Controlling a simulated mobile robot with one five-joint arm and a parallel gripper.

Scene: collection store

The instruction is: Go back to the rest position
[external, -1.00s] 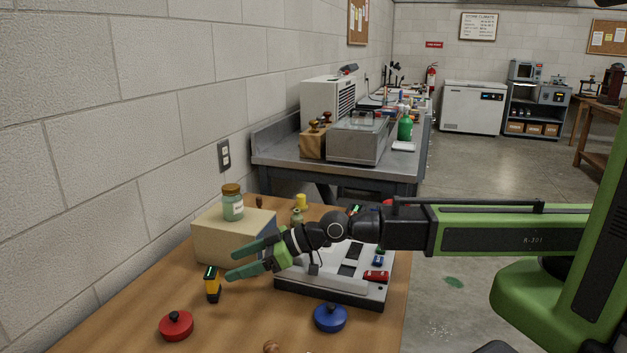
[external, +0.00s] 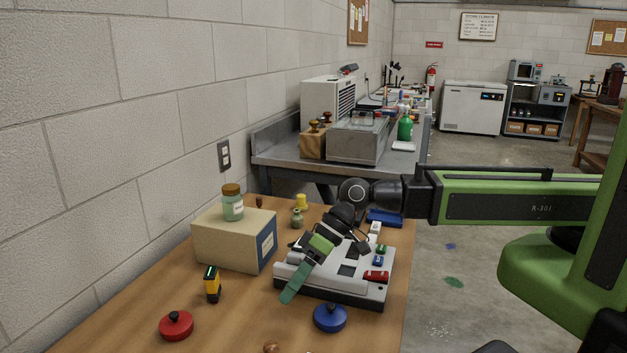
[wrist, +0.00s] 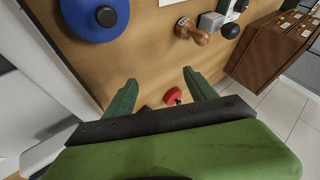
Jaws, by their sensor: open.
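My gripper (external: 292,292) has green fingers and points down and to the left over the front left edge of the white and grey tray device (external: 340,293) on the wooden table. In the wrist view my gripper (wrist: 160,78) shows its two fingers apart with nothing held between them. From the external view the fingers overlap, so the gap is hidden there. My arm reaches in from the right, bent at the wrist above the device.
A wooden-handled stamp (wrist: 193,32) shows in the wrist view.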

